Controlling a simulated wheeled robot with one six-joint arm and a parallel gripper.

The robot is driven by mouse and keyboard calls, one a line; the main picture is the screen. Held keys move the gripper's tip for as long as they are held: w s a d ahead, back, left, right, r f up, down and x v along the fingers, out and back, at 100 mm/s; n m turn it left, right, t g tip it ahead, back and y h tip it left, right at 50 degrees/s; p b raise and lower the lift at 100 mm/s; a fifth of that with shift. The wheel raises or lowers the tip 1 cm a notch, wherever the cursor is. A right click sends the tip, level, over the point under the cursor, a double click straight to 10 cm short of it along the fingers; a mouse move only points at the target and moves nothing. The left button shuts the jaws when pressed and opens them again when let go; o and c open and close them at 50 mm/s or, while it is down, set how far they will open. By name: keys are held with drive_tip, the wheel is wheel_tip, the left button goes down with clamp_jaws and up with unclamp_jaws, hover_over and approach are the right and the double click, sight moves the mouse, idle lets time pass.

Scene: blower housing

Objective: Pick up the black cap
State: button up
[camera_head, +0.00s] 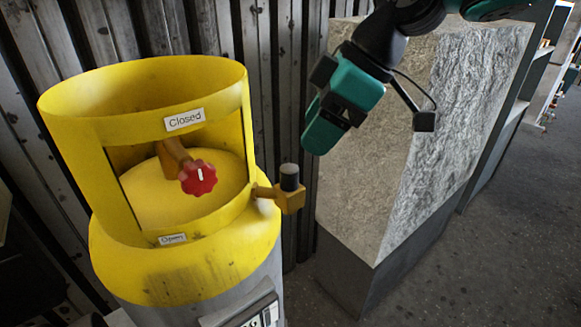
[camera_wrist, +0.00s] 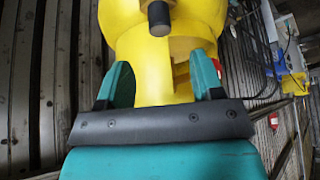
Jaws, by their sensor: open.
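The black cap (camera_head: 289,177) is a short dark cylinder standing upright on a brass side fitting (camera_head: 290,199) at the right of the yellow housing (camera_head: 175,270). In the wrist view the cap (camera_wrist: 159,16) shows at the top centre, in front of the yellow surface (camera_wrist: 150,60). My teal gripper (camera_head: 322,128) is above and to the right of the cap in the head view, apart from it. In the wrist view my gripper (camera_wrist: 161,72) has its two fingers spread with nothing between them, and the cap lies beyond their tips.
A red knob (camera_head: 198,177) sits inside the yellow collar, between labels "Closed" (camera_head: 185,119) and "Open" (camera_head: 172,239). A large rough stone block (camera_head: 385,150) on a dark base stands right of the housing. A corrugated metal wall (camera_head: 285,60) is behind. Floor at lower right is clear.

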sight(291, 167)
drive_tip(key=x, duration=0.3)
drive_tip(key=shift+a+f+p, duration=0.1)
drive_tip(key=shift+p, duration=0.25)
drive_tip(key=shift+p+x, duration=1.45)
drive_tip(key=shift+x, duration=1.25)
drive_tip(key=c, duration=1)
